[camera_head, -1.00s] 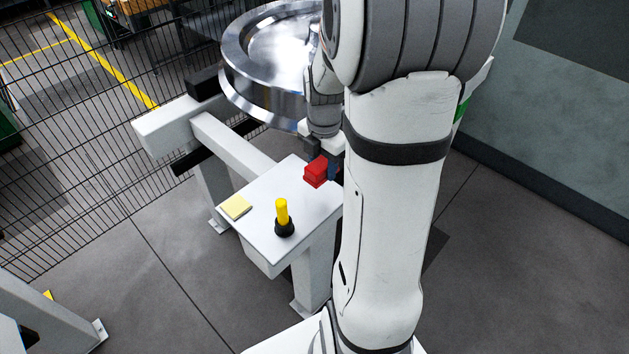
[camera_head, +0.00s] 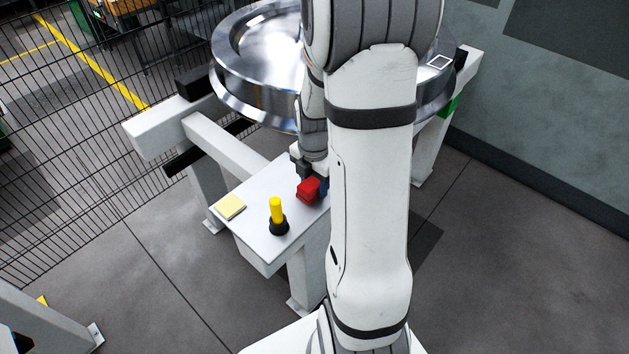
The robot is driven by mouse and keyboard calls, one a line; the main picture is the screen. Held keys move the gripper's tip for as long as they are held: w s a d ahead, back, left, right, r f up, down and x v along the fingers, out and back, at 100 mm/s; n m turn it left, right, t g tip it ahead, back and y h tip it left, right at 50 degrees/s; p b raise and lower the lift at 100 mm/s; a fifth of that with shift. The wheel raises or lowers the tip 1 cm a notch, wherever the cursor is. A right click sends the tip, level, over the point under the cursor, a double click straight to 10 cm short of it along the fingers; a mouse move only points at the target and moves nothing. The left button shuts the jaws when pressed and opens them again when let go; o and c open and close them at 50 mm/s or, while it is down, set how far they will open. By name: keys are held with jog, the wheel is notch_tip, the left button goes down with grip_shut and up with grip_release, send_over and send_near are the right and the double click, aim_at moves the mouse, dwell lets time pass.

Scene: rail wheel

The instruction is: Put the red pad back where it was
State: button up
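The red pad (camera_head: 307,190) is a small red block over the right part of the white table (camera_head: 254,228). My gripper (camera_head: 311,181) points down at it, with a dark finger at its back left. The gripper appears shut on the red pad; my arm hides part of the grip. I cannot tell whether the pad touches the tabletop. A small dark blue piece (camera_head: 323,187) shows at the pad's right side, partly behind my arm.
A yellow pad (camera_head: 230,207) lies at the table's left edge. A yellow-handled tool with a black base (camera_head: 278,222) stands upright near the front. A large shiny rail wheel (camera_head: 232,85) rests behind the table. A wire fence (camera_head: 70,150) runs along the left.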

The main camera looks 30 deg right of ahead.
aim_at(314, 180)
jog(key=o, duration=0.3)
notch_tip(314, 180, up, 12)
jog(key=s+a+r+m+t, duration=0.3)
jog(key=s+a+m, duration=0.9)
jog(key=m, duration=1)
jog(key=shift+v, duration=1.05)
